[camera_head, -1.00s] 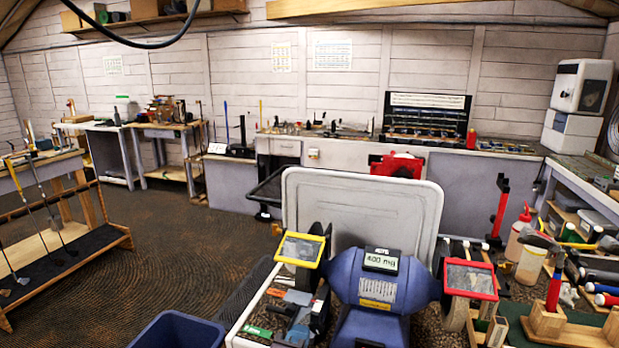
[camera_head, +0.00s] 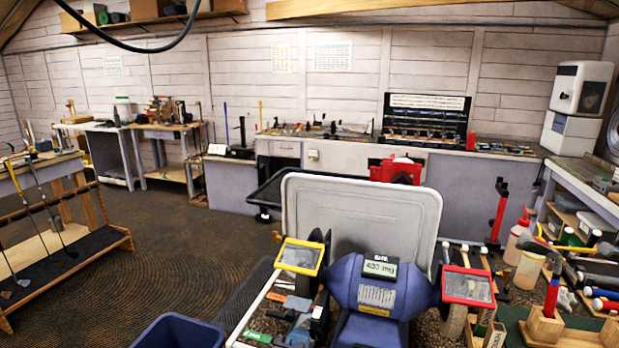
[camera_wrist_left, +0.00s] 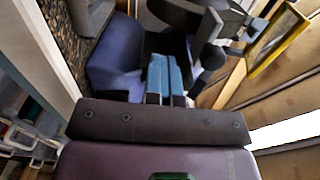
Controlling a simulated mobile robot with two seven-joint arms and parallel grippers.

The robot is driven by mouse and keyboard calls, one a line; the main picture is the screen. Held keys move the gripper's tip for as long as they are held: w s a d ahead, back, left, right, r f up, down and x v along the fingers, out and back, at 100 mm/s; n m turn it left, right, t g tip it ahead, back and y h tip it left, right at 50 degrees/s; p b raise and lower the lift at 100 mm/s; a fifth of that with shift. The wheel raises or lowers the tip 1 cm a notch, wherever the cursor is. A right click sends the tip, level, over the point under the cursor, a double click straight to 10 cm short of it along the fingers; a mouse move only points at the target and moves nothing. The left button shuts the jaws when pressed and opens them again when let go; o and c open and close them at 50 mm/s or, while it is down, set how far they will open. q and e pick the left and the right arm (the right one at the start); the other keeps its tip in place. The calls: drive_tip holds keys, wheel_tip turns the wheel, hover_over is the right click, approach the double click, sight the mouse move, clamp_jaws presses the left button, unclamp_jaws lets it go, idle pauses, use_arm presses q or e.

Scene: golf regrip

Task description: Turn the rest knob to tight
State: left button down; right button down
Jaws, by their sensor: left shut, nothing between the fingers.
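A blue bench grinder (camera_head: 375,285) stands on the bench. A yellow-framed eye shield (camera_head: 300,256) is over its left wheel and a red-framed one (camera_head: 468,286) over its right wheel. My left gripper (camera_head: 298,304) is low beside the grinder's left end, partly lost among tools. In the left wrist view its blue fingers (camera_wrist_left: 164,72) are together and empty. The grinder's blue body (camera_wrist_left: 118,62) is left of them. A dark round knob-like part (camera_wrist_left: 212,57), perhaps the rest knob, is just right of the fingertips; I cannot tell if they touch. My right gripper is not visible.
A grey tray (camera_head: 362,215) stands upright behind the grinder. A blue bin (camera_head: 178,332) is at the lower left. Hand tools and bottles crowd the bench at right, with a red-handled tool in a wooden block (camera_head: 545,325). The floor at left is open.

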use_arm(q)
drive_tip(key=shift+w+a+r, duration=0.1)
drive_tip(key=shift+w+r, duration=0.15)
drive_tip(key=shift+r, duration=0.25)
drive_tip(key=shift+w+r, duration=0.2)
drive_tip(key=shift+r, duration=0.25)
drive_tip(key=shift+s, duration=0.1)
drive_tip(key=shift+f+p+v, duration=0.15)
drive_tip(key=shift+f+v, duration=0.05)
drive_tip(key=shift+v, duration=0.75)
drive_tip(key=shift+f+p+v, duration=0.2)
drive_tip(key=shift+v, duration=0.75)
drive_tip(key=shift+f+p+v, duration=0.15)
drive_tip(key=shift+v, duration=0.75)
drive_tip(key=shift+a, duration=0.1)
